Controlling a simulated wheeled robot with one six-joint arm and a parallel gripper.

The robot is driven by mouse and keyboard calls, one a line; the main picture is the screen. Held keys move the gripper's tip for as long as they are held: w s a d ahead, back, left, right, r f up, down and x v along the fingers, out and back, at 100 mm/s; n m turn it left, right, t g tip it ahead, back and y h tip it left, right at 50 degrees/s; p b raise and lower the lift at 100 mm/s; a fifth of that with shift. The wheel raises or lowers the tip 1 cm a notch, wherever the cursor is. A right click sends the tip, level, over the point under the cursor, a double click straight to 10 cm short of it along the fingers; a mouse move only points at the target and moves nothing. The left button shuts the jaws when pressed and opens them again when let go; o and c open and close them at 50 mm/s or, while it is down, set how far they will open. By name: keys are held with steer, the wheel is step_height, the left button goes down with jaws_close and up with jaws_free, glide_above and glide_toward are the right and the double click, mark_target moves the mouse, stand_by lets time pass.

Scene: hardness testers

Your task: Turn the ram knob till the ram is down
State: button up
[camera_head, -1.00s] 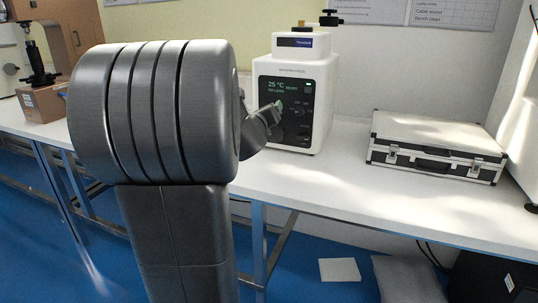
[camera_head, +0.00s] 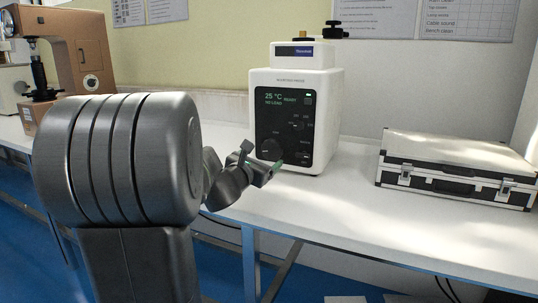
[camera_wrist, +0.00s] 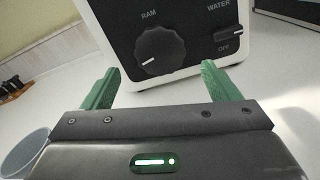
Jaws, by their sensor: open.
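The white tester (camera_head: 295,84) stands on the bench with a black front panel whose screen reads 25 °C and NO LOAD. In the wrist view the dark round ram knob (camera_wrist: 160,52) is below the label RAM, its white mark pointing to the lower left. It shows small in the head view (camera_head: 271,149). My gripper (camera_head: 262,165) is in front of the panel's lower part. In the wrist view its green fingers (camera_wrist: 160,68) are open, one on either side below the knob, nearer the camera, apparently apart from it and empty.
A silver case (camera_head: 455,166) lies on the bench to the right. The white bench (camera_head: 345,205) in front is clear.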

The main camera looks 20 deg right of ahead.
mark_target(270, 151)
steer(key=x, duration=0.6)
steer(key=shift+c, duration=0.2)
steer(key=c, duration=0.9)
